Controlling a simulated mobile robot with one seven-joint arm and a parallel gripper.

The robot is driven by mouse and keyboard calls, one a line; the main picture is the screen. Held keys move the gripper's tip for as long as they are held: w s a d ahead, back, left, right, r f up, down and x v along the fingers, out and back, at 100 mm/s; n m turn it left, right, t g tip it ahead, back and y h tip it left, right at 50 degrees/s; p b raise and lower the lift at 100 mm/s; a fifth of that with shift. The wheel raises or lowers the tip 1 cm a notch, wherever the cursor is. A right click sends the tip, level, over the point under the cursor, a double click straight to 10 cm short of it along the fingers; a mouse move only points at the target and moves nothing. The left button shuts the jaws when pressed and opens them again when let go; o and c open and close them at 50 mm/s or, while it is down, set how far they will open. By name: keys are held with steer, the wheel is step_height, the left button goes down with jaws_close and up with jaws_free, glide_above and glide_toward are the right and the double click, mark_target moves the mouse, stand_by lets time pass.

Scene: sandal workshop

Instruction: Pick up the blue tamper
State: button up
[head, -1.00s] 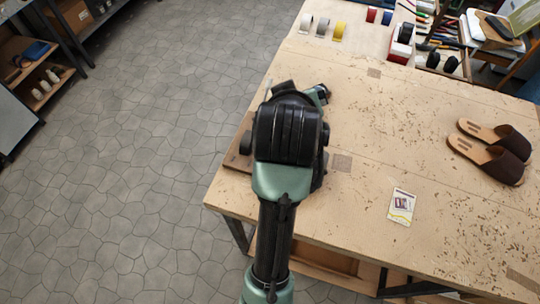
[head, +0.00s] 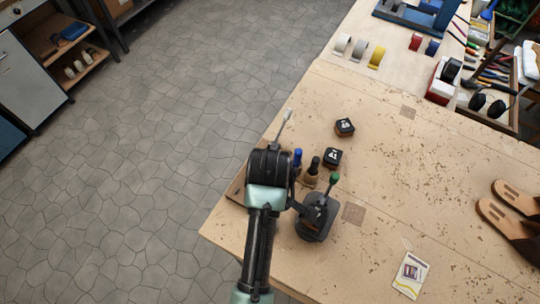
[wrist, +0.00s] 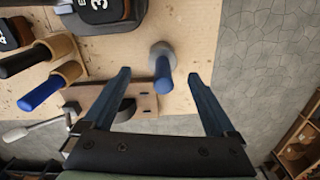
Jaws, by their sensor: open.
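The blue tamper (wrist: 163,72) stands on the table in the wrist view, its blue handle pointing toward the camera above a pale grey foot. My gripper (wrist: 165,82) is open, with one finger on either side of the handle in that picture and a visible gap to each. Nothing is held. I cannot tell the height left between the fingertips and the handle. In the head view my arm and wrist (head: 268,165) lie over the table's left edge and hide the tamper and the fingers.
A brown wooden piece (wrist: 140,102) is beside the tamper. Dark numbered blocks (head: 345,127) and a dark item (head: 316,218) stand close.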

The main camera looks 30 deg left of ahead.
steer(key=shift+s+f+p, duration=0.15)
steer(key=shift+f+p, duration=0.35)
steer(key=shift+f, duration=1.15)
steer(key=shift+s+f+p, duration=0.1)
steer(key=shift+f+p, duration=0.35)
steer(key=shift+f, duration=1.2)
steer(key=shift+w+r, duration=0.1)
jaws_close()
